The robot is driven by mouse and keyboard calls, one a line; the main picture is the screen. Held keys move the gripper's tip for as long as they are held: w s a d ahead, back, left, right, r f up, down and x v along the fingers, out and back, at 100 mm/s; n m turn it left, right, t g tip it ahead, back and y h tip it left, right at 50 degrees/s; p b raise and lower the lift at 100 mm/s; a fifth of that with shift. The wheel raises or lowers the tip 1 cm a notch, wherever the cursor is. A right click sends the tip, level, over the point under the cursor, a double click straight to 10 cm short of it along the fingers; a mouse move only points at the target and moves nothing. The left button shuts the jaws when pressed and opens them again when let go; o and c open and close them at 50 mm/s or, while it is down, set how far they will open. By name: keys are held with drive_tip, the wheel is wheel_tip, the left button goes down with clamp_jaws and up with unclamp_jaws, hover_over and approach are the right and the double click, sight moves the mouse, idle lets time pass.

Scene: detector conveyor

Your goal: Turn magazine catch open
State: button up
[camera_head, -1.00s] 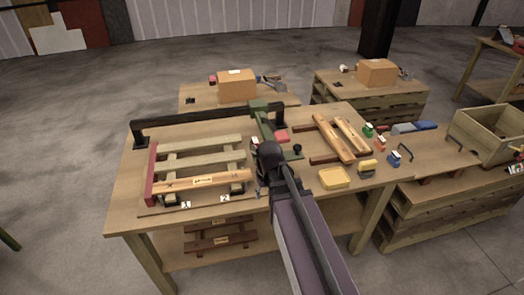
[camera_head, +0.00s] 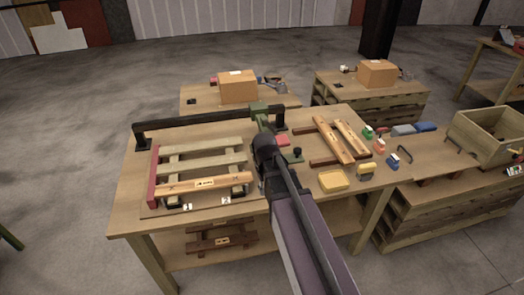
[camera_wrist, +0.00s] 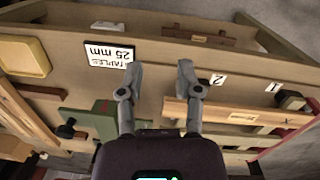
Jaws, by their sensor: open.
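I cannot pick out the magazine catch with certainty. A green stapler-like tool (camera_head: 260,113) sits at the black rail, partly behind my arm. A green plate with a black knob (camera_head: 297,153) shows to the right of my arm. In the wrist view the green plate (camera_wrist: 104,118) and the black knob (camera_wrist: 67,130) lie left of my gripper, the plate partly covered by it. My gripper (camera_wrist: 156,72) is open and empty, its fingers spread above the bench near the "STAPLES 25 mm" label (camera_wrist: 105,55). In the head view its fingers are hidden by my arm.
A slatted pallet (camera_head: 201,157) lies on the bench left of my arm, with the black rail (camera_head: 200,122) behind it. Wooden bars (camera_head: 335,140), a yellow tray (camera_head: 333,181) and small coloured containers (camera_head: 380,146) stand to the right. The bench front edge is clear.

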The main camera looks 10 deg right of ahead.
drive_tip(key=w+r+n+g+h+p, duration=0.1)
drive_tip(key=w+r+n+p, duration=0.2)
drive_tip(key=w, duration=0.9)
drive_tip(key=w+r+n+g+h+p, duration=0.1)
drive_tip(key=w+r+n+p, duration=0.2)
drive_tip(key=w+r+p, duration=0.3)
drive_tip(key=w+r, duration=0.2)
drive_tip(key=w, duration=0.3)
drive_tip(key=shift+w+a+r+g, duration=0.2)
drive_tip(key=shift+w+a+g, duration=0.05)
drive_tip(key=shift+w+g, duration=0.15)
drive_tip(key=shift+f, duration=0.1)
drive_tip(key=b+x, duration=1.2)
drive_tip(key=x, duration=0.1)
drive_tip(key=shift+d+f, duration=0.25)
drive_tip(key=shift+c, duration=0.2)
clamp_jaws()
